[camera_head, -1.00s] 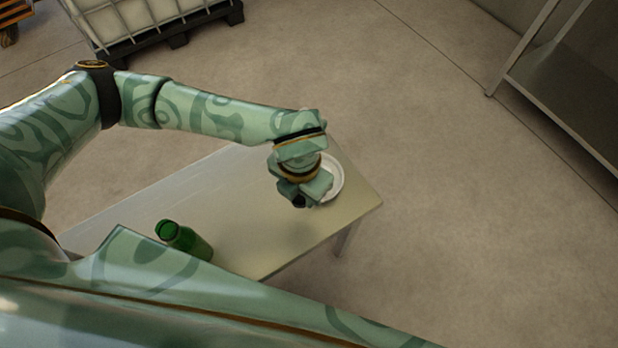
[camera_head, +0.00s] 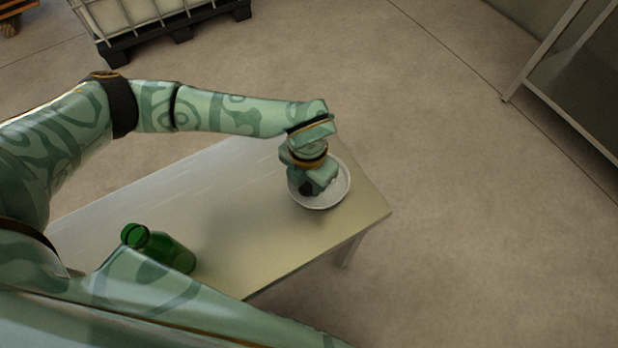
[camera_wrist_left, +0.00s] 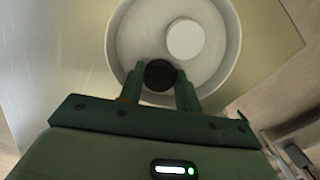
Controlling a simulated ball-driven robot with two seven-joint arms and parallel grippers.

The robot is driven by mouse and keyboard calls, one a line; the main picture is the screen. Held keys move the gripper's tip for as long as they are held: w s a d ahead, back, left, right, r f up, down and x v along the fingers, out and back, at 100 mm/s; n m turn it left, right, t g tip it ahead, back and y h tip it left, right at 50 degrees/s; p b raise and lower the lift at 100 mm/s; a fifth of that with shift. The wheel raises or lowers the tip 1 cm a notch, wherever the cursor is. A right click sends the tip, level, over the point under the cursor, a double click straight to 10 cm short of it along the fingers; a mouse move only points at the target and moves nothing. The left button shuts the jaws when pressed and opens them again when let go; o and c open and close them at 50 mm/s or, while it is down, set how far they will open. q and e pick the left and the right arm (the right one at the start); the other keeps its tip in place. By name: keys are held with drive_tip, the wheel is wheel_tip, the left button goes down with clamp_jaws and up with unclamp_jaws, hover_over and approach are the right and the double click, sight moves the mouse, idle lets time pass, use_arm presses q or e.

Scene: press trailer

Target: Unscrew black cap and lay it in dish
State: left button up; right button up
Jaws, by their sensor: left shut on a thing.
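The black cap (camera_wrist_left: 159,75) is held between the fingers of my left gripper (camera_wrist_left: 158,88), which is shut on it over the near part of the dish. In the head view my left gripper (camera_head: 306,190) hangs over the white round dish (camera_head: 336,195), and the cap is a dark patch at its tip. The dish (camera_wrist_left: 226,50) fills the upper middle of the left wrist view. Whether the cap touches the dish is not clear. The green bottle (camera_head: 165,250) stands on the table with its mouth open and bare. My right gripper is out of view.
A white disc (camera_wrist_left: 186,40) shows inside the dish in the wrist view. The pale table (camera_head: 235,225) is bare between bottle and dish, and its right edge is close to the dish. A metal shelf (camera_head: 580,80) stands right, a caged tank (camera_head: 150,15) at the back.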

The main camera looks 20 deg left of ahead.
use_arm(q)
drive_tip(key=o, duration=1.1)
drive_tip(key=shift+f, duration=0.1)
drive_tip(key=shift+c, duration=0.2)
